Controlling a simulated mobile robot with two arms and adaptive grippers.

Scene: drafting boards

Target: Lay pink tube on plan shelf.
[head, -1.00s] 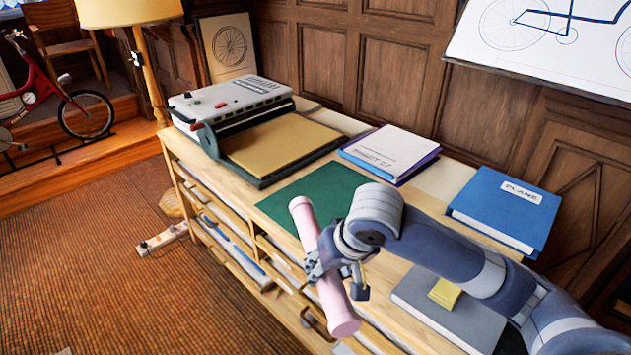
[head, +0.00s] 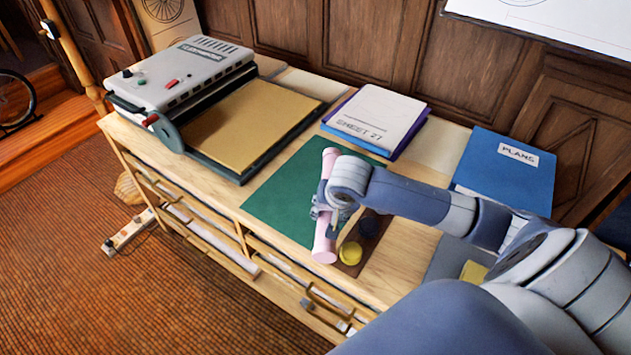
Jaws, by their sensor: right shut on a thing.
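The pink tube (head: 322,242) is held in my right gripper (head: 326,208), which is shut around its middle. In the head view the tube lies over the green mat (head: 280,205) and the front part of the desk top; I cannot tell whether it touches them. Its far end is over the mat and its thicker near end is by a yellow round thing. Open shelves (head: 208,234) with papers or rolls run under the desk top along its front. I cannot tell which of them is the plan shelf. My left gripper is out of view.
A grey machine (head: 195,72) with a tan board (head: 250,125) stands at the left of the desk. Folders (head: 378,113) and a blue plans binder (head: 510,170) lie at the back. A yellow round thing (head: 350,252) sits right of the tube. A power strip (head: 130,230) is on the floor.

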